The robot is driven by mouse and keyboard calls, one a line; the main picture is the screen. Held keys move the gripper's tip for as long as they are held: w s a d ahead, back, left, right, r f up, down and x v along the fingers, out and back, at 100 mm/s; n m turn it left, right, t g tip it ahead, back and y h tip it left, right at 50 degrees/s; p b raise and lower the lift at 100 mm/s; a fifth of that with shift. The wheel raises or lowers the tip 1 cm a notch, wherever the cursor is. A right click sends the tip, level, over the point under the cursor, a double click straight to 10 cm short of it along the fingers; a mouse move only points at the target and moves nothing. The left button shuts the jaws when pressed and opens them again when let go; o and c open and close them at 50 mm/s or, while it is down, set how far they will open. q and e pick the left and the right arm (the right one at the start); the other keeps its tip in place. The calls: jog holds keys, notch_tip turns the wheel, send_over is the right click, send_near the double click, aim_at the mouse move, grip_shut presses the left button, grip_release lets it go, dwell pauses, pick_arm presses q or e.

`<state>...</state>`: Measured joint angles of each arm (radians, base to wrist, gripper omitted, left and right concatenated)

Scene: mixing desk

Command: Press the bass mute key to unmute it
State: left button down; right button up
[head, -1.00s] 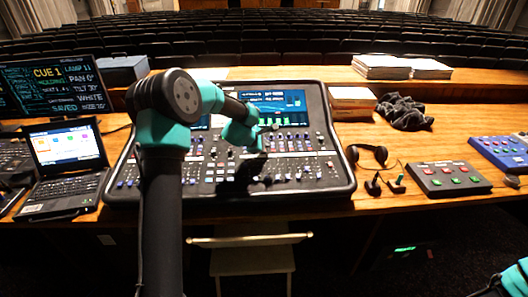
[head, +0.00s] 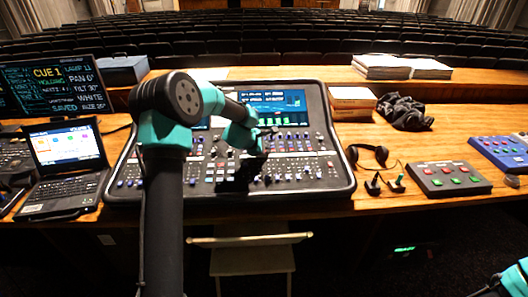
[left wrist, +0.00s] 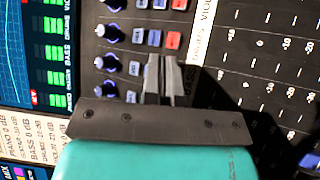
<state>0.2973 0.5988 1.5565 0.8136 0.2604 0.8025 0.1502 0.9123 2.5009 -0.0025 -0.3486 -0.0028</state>
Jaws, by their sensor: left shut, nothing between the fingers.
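The mixing desk (head: 331,190) stands in the middle of the table in the head view. My left gripper (head: 267,133) is low over its upper middle. In the left wrist view my left gripper (left wrist: 165,64) is shut and empty, with its fingertips over a row of small keys. A red key (left wrist: 173,40) and a blue key (left wrist: 154,38) show just above the fingertips. A blue key (left wrist: 134,68) shows just left of them. The keys behind the fingers are hidden. I cannot tell which key is the bass mute, or whether the fingertips touch the panel.
The desk's screen (left wrist: 42,55) and a column of knobs (left wrist: 110,32) lie left of the keys in the left wrist view. A laptop (head: 67,150) stands left of the desk, headphones (head: 368,156) right. Part of my right arm shows at the bottom right corner.

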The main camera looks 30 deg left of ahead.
pick_arm(q)
jog(key=shift+f, duration=0.1)
dwell(0.3)
jog(key=shift+s+r, duration=0.1)
jog(key=shift+r, duration=0.55)
jog(key=shift+r, duration=0.15)
jog(key=shift+s+d+r, duration=0.1)
jog(key=shift+r, duration=1.1)
jog(key=shift+s+d+r, duration=0.1)
jog(key=shift+r, duration=1.05)
